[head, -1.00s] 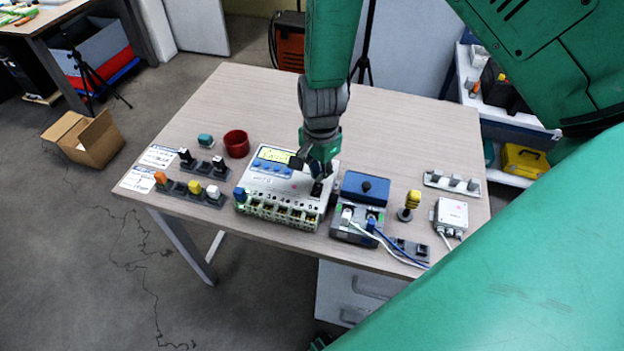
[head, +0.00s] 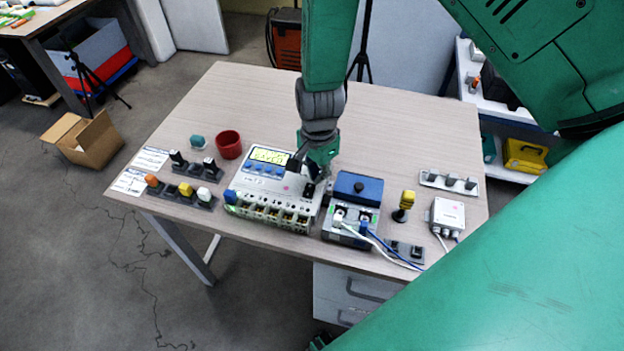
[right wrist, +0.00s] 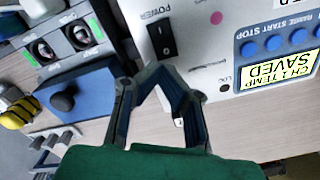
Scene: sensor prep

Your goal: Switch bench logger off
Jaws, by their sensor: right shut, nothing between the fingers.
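The bench logger (head: 258,184) is a white box on the table with a yellow display (head: 268,155), blue buttons and a row of terminals along its front. A black rocker switch (right wrist: 160,40) sits beside the word POWER; which side is pressed I cannot tell. My right gripper (head: 308,189) is over the logger's right part, shut and empty. In the right wrist view its fingertips (right wrist: 161,70) appear close to the switch's edge; whether they touch is unclear. My left gripper is out of view.
A blue-topped device with a black knob (head: 357,187) stands close right of the logger. A yellow-topped plunger (head: 405,203) and white cable box (head: 447,215) are further right. A red cup (head: 228,145) and connector strips (head: 180,192) are left. The table's back is clear.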

